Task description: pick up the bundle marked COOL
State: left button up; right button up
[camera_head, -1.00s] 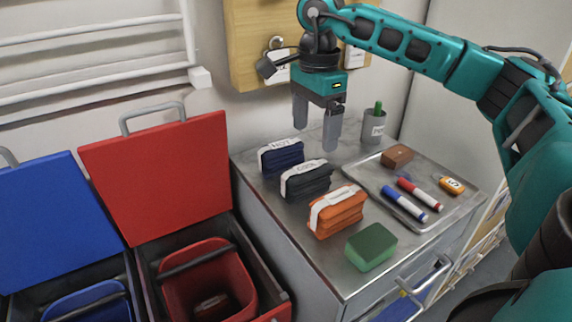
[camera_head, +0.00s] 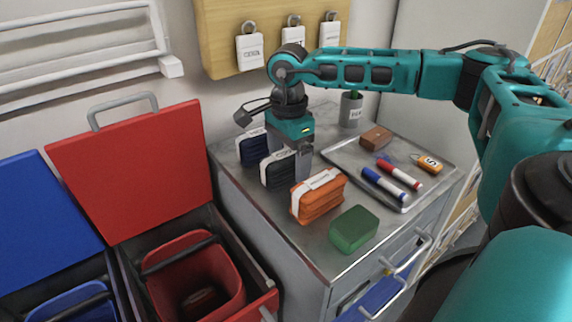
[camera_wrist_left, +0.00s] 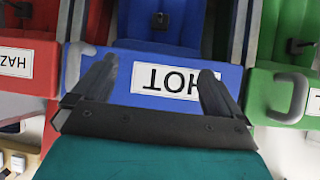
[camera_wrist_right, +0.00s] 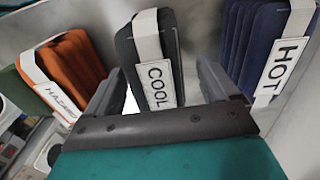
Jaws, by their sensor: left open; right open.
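The dark grey bundle marked COOL (camera_head: 277,172) stands on the metal cabinet top, between the navy bundle marked HOT (camera_head: 251,147) and the orange bundle (camera_head: 318,196). My right gripper (camera_head: 290,158) is low over the COOL bundle and hides part of it. In the right wrist view the COOL bundle (camera_wrist_right: 150,45) and its white band show between the open fingers of that gripper (camera_wrist_right: 160,85). I cannot tell whether the fingers touch it. My left gripper (camera_wrist_left: 155,85) is open and empty, facing a blue bin front labelled HOT (camera_wrist_left: 180,82).
A green block (camera_head: 353,229) lies at the cabinet's front. A tray (camera_head: 345,157) holds two markers, a brown block and an orange tag. A pen cup (camera_head: 351,110) stands behind. A red bin lid (camera_head: 135,170) stands open at left.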

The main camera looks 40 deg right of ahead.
jog(key=shift+f, duration=0.85)
jog(key=shift+c, duration=0.3)
jog(key=shift+r, duration=0.1)
jog(key=c, duration=1.1)
